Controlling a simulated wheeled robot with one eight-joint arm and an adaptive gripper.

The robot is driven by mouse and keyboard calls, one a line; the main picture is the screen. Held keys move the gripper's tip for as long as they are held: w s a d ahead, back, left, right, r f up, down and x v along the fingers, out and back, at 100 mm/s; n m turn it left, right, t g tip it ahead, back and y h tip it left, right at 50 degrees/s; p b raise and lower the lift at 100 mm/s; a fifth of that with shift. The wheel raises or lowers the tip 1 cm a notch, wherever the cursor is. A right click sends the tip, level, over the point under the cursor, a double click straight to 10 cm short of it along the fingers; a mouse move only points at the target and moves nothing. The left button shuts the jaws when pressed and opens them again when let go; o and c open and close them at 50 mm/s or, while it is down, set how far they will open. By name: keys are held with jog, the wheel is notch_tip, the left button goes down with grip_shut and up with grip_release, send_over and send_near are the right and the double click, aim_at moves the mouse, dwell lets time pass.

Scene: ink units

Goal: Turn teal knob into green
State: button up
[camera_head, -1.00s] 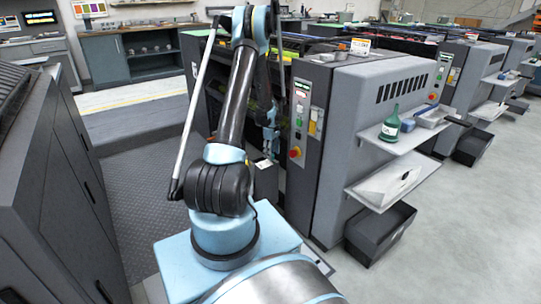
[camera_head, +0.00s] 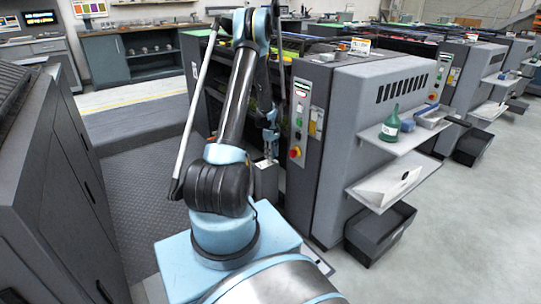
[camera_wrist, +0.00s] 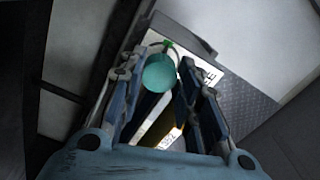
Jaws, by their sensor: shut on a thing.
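The teal knob (camera_wrist: 160,73) is a round disc between the two blue fingers of my gripper (camera_wrist: 155,85) in the wrist view. My gripper is shut on it. A small green mark (camera_wrist: 168,43) shows just beyond the knob, near a curved dark line on a pale plate (camera_wrist: 208,72) with dark lettering. In the head view my gripper (camera_head: 269,143) is low beside the open side of the grey press; the knob cannot be made out there.
The grey press (camera_head: 345,110) has a control panel (camera_head: 299,120) with a red button close to the right of my gripper. A shelf (camera_head: 400,140) holds a green bottle (camera_head: 391,124). A dark cabinet (camera_head: 50,190) stands on the left. The patterned floor (camera_head: 145,190) between is clear.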

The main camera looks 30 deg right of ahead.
jog(key=o, duration=1.1)
jog(key=shift+c, duration=0.2)
notch_tip(320, 180, up, 12)
dwell(0.4)
